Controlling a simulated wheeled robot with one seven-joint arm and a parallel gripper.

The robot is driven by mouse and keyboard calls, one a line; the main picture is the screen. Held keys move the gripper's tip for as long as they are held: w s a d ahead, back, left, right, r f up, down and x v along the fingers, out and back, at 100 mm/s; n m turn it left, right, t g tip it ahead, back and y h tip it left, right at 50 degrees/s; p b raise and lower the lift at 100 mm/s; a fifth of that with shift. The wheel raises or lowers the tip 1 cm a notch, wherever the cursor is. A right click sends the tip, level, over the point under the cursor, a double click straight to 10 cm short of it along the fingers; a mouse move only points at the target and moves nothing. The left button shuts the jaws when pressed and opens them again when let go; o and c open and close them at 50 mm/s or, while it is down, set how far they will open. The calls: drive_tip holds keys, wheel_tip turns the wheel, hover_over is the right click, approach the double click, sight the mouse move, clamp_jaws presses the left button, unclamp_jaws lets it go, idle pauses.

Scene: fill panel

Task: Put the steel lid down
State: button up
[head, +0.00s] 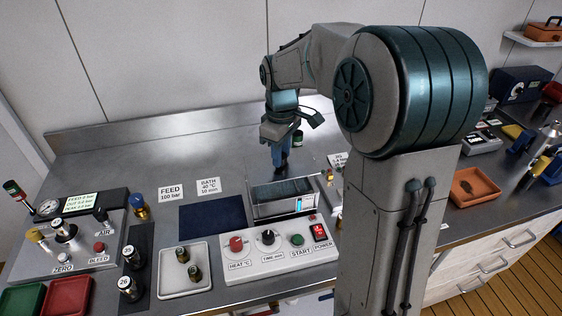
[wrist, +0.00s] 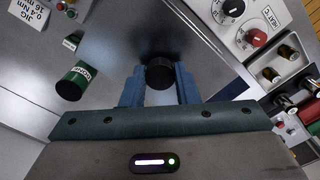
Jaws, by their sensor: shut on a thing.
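My gripper (head: 281,157) is shut on the black knob (wrist: 160,72) of the steel lid, with one blue finger on each side of it. The steel lid (wrist: 200,58) is a flat, shiny plate beneath the knob in the wrist view. In the head view its outline blends into the steel bench behind the bath. The bath (head: 284,209) is a steel box, and its dark inside shows from above. A dark blue mat (head: 212,218) lies flat and bare to the left of the bath.
A white control panel (head: 268,249) with knobs and a power switch stands in front of the bath. A white tray (head: 183,286) with small fittings is left of it. Bench behind the mat is mostly clear.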

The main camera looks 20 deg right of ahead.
wheel_tip(320, 180, down, 4)
drive_tip(key=shift+r+p, duration=0.1)
drive_tip(key=shift+p, duration=0.25)
drive_tip(key=shift+f+b, duration=0.4)
drive_tip(key=shift+f, duration=0.25)
drive_tip(key=shift+f, duration=0.1)
drive_tip(key=o, duration=1.1)
drive_tip(key=shift+c, duration=0.2)
drive_tip(key=shift+r, duration=0.2)
